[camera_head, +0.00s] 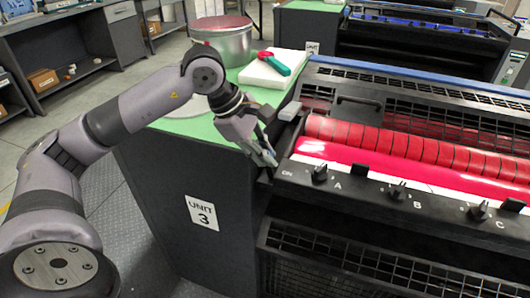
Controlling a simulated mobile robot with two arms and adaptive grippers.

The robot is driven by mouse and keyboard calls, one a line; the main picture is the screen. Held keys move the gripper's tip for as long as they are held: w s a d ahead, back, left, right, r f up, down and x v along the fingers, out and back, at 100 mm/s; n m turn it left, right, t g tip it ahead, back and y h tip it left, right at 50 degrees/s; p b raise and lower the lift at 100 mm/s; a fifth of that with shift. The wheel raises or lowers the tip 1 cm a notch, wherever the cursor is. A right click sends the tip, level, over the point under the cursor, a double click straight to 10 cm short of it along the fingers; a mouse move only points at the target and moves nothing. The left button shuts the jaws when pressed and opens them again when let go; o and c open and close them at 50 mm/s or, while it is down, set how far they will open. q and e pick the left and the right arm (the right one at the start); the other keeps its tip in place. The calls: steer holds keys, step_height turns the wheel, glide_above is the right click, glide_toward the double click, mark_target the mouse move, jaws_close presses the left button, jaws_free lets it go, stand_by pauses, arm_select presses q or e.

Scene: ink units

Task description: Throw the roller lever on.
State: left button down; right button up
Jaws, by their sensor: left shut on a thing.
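My left gripper (264,154) reaches down to the left end of the press of unit 3 (392,172), beside the ON mark (287,173). It is shut on the roller lever, which its fingers mostly hide, so I cannot tell the lever's exact angle. The red inked rollers (405,146) lie just right of the gripper. My right gripper is not in view.
Black knobs stand by the letters A (319,173), B (397,191) and C (479,211). On the green top are a metal tin (222,45) and a red-and-green tool (276,62) on a white block (262,75). Another press (412,45) stands behind.

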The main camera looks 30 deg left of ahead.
arm_select(q)
steer(key=shift+s+d+f, duration=0.1)
steer(key=shift+s+f, duration=0.1)
steer(key=shift+f, duration=0.05)
steer(key=c, duration=1.7)
jaws_free()
steer(key=shift+r, duration=0.1)
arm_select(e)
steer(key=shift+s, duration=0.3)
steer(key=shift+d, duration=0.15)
arm_select(q)
steer(key=shift+r, duration=0.15)
steer(key=v, duration=1.1)
steer(key=shift+s+a+r, duration=0.1)
steer(key=shift+a+r, duration=0.2)
